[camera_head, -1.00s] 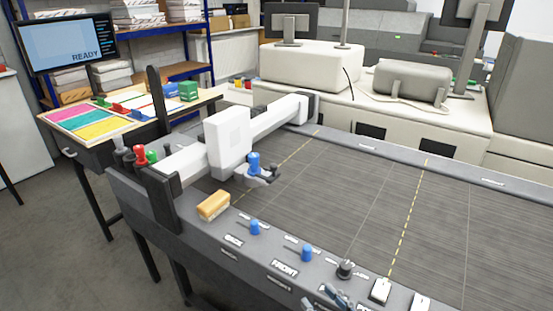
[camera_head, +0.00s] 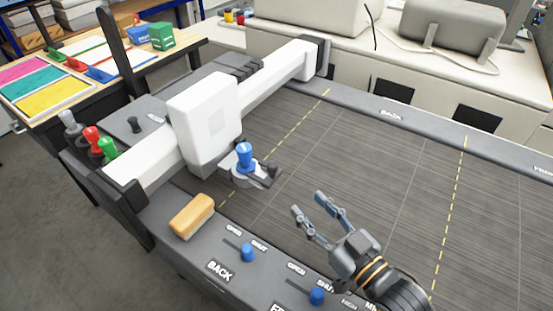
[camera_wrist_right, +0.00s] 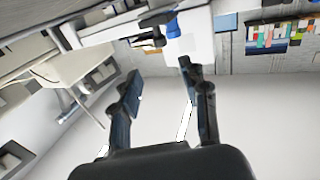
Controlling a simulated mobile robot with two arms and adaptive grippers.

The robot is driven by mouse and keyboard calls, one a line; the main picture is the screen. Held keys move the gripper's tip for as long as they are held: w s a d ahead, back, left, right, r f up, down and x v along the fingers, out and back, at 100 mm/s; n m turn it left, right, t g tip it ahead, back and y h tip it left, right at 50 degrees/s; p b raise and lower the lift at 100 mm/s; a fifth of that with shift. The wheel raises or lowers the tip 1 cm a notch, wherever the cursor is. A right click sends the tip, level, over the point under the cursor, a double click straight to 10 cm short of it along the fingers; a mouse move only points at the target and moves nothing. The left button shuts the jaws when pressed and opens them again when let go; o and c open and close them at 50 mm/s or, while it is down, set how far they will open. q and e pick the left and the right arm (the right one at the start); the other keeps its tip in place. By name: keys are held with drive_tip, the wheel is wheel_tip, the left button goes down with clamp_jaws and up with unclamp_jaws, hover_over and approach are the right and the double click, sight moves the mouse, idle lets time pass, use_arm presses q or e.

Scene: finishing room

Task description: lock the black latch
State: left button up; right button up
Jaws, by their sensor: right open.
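The black latch (camera_head: 268,172) sits on the low holder at the front of the white carriage, just right of a blue knob (camera_head: 244,155). In the right wrist view the black latch (camera_wrist_right: 157,20) shows at the top, beside the blue knob (camera_wrist_right: 173,27). My right gripper (camera_head: 308,203) is open and empty over the grey table, to the right of and nearer than the latch, clearly apart from it. Its two fingers (camera_wrist_right: 160,70) are spread in the wrist view, with the latch beyond their tips. My left gripper is not in view.
The white carriage (camera_head: 205,120) rides on a white beam (camera_head: 270,78) across the ribbed grey bed (camera_head: 390,165). A wooden-topped block (camera_head: 192,216) and blue levers (camera_head: 248,252) line the front rail. Green and red knobs (camera_head: 107,148) stand at left. The bed is clear.

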drive_tip(key=p, duration=0.2)
approach(275, 170)
drive_tip(key=x, duration=0.8)
drive_tip(key=shift+w+p, duration=0.15)
drive_tip(key=shift+p, duration=0.25)
drive_tip(key=shift+w+a, duration=0.2)
drive_tip(key=shift+w, duration=0.1)
drive_tip(key=shift+w+a, duration=0.2)
drive_tip(key=shift+w, duration=0.05)
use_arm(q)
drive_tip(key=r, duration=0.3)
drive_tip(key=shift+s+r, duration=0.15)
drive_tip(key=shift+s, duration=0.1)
use_arm(e)
clamp_jaws()
